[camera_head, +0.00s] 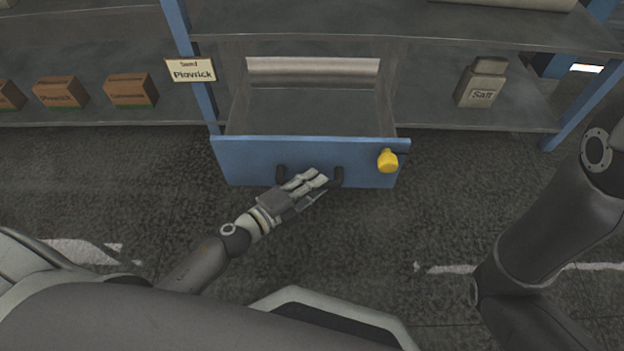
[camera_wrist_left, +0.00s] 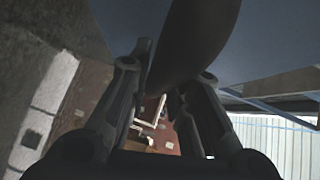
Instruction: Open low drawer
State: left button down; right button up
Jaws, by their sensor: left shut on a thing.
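The low drawer has a blue front (camera_head: 235,160) and is pulled out from the shelf, with its empty-looking grey inside (camera_head: 310,112) in view. A dark handle (camera_head: 339,177) is on the front. My left gripper (camera_head: 318,182) is at the handle, and the fingers are shut on it. In the left wrist view the dark handle (camera_wrist_left: 193,45) passes between the fingers of my left gripper (camera_wrist_left: 165,85), with the blue drawer front (camera_wrist_left: 265,40) behind. A yellow knob (camera_head: 387,160) is at the front's right side. My right gripper is out of view; only my right arm shows.
The shelf (camera_head: 430,30) spans the back, with blue posts (camera_head: 204,105). Cardboard boxes (camera_head: 131,89) stand on its left, a "Salt" container (camera_head: 482,83) on its right. A "Plavrick" sign (camera_head: 190,70) hangs on the left post. Bare floor (camera_head: 110,180) lies left of the drawer.

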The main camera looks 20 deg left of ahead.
pick_arm(q)
jog(key=c, duration=1.3)
grip_release()
jog(key=v, duration=1.2)
